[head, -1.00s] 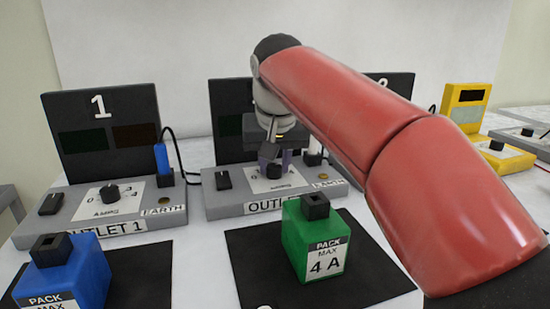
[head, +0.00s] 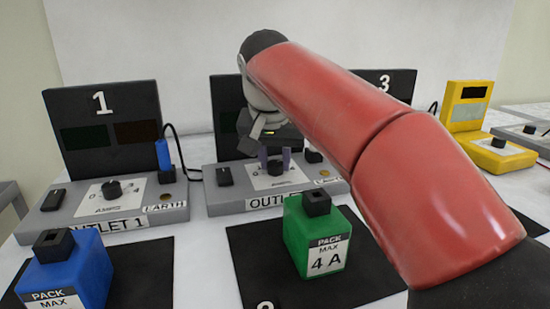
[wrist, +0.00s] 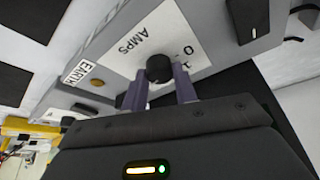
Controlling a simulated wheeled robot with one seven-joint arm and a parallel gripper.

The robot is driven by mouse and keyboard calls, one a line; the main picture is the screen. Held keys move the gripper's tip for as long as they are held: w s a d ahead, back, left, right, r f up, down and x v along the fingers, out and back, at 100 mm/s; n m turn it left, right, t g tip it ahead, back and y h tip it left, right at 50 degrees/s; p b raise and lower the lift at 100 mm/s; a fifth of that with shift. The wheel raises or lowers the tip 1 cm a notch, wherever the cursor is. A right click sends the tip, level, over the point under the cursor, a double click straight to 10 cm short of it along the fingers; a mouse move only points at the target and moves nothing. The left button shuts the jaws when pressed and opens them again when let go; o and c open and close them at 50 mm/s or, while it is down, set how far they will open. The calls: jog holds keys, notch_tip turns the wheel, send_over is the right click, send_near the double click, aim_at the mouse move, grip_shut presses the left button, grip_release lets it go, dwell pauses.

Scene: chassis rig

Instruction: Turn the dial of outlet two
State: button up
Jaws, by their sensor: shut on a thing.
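The outlet two box (head: 225,203) is a grey unit with a dark back panel, partly hidden by my arm. Its black dial (head: 276,168) sits on a white AMPS plate. In the wrist view the dial (wrist: 159,69) stands between the tips of my two purple-grey fingers. My gripper (head: 275,158) is shut on the dial from above, its body tilted; it also shows in the wrist view (wrist: 160,88). The plate's scale is partly covered, so I cannot read the dial's setting.
A green pack marked 4 A (head: 318,240) stands on a black mat in front of outlet two. A blue pack (head: 65,272) is at the front left. The outlet one box (head: 60,225) is to the left, a yellow device (head: 468,105) to the right. A black rocker switch (head: 224,175) sits left of the dial.

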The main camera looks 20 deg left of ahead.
jog(key=o, duration=1)
jog(key=shift+c, duration=0.2)
jog(key=v, duration=0.7)
jog(key=shift+s+r, duration=0.25)
jog(key=shift+r, duration=0.1)
